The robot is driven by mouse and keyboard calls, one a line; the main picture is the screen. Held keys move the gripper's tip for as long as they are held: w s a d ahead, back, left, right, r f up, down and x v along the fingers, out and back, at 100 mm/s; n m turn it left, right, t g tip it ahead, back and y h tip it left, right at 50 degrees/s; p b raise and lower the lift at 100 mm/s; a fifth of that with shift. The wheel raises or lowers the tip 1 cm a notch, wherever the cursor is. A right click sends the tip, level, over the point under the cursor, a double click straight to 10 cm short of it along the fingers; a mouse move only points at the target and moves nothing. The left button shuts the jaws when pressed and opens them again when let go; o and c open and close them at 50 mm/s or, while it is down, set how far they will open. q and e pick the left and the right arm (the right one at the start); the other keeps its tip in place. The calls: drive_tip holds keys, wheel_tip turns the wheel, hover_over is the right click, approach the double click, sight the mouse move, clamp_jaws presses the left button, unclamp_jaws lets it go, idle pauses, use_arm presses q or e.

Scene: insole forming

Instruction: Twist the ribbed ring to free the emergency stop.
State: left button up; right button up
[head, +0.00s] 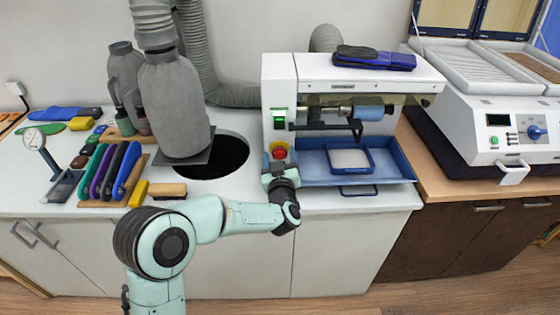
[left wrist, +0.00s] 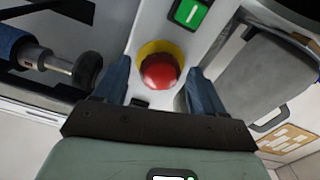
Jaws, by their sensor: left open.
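The emergency stop is a red mushroom button (head: 279,152) with a yellow surround on the front of the white grinding machine (head: 281,75). In the left wrist view the red button (left wrist: 160,71) sits between the blue fingers of my left gripper (left wrist: 155,85). The fingers stand apart on either side of it, and I cannot tell whether they touch it. The ribs of its ring cannot be made out. In the head view my left gripper (head: 279,162) is right at the button and partly covers it. My right gripper is in neither view.
A green switch (head: 279,115) is just above the button and also shows in the left wrist view (left wrist: 190,12). A blue tray (head: 310,172) is to the right. A grey bottle-shaped duct (head: 175,105) and a dark round hole (head: 226,150) are to the left.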

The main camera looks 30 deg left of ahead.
use_arm(q)
drive_tip(key=c, duration=0.8)
drive_tip(key=shift+c, duration=0.2)
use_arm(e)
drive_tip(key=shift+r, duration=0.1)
use_arm(q)
drive_tip(key=shift+m+p, duration=1.45)
drive_tip(key=shift+m, duration=1.45)
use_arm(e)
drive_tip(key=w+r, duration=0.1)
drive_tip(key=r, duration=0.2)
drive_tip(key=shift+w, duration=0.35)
use_arm(q)
drive_tip(key=shift+s+d+b, duration=0.1)
drive_tip(key=shift+s+b, duration=0.1)
drive_tip(key=shift+b, duration=0.1)
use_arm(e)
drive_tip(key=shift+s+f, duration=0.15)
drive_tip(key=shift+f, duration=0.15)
